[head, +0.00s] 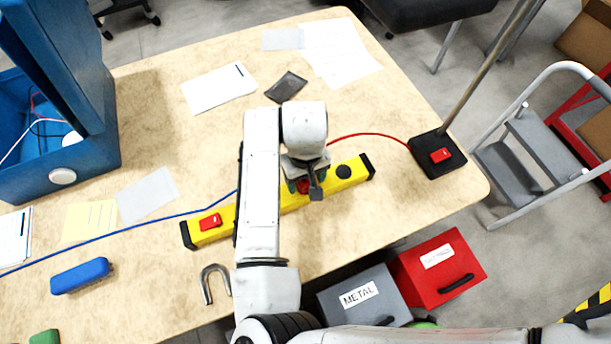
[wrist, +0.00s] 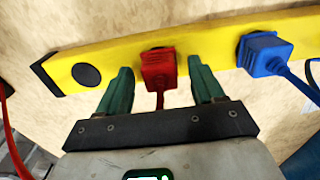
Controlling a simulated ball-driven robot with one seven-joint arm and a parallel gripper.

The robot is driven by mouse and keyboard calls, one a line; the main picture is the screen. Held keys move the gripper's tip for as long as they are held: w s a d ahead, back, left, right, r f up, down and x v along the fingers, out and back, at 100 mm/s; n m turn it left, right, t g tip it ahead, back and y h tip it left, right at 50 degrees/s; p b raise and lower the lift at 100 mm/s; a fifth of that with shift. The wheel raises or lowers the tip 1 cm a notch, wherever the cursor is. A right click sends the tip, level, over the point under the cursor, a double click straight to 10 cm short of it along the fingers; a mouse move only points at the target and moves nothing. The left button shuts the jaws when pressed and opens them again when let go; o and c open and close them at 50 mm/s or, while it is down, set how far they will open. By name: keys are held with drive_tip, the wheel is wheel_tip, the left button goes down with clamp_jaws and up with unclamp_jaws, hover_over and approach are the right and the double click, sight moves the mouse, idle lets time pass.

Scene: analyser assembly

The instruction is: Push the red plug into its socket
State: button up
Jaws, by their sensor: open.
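The red plug (wrist: 158,69) sits at a socket of the yellow power strip (wrist: 111,60), its red cable running back under my gripper. A dark socket rim shows just behind it; I cannot tell how deep it sits. My gripper (wrist: 160,72) is open, with one green finger on each side of the plug and small gaps visible. In the head view my gripper (head: 304,185) is over the strip (head: 285,199), and only a bit of red shows there. A blue plug (wrist: 264,54) stands at the socket to the right in the wrist view. A round black socket (wrist: 86,75) at the left is empty.
The strip has a red switch (head: 210,222) at its left end. A blue cable (head: 165,218) crosses the table. A pole base (head: 437,166) stands at the right, a blue frame (head: 60,180) at the left. A horseshoe magnet (head: 214,284) lies near the front edge.

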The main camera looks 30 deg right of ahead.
wheel_tip(320, 180, up, 11)
drive_tip(key=shift+b, duration=0.4)
drive_tip(key=shift+f, duration=0.15)
idle(0.6)
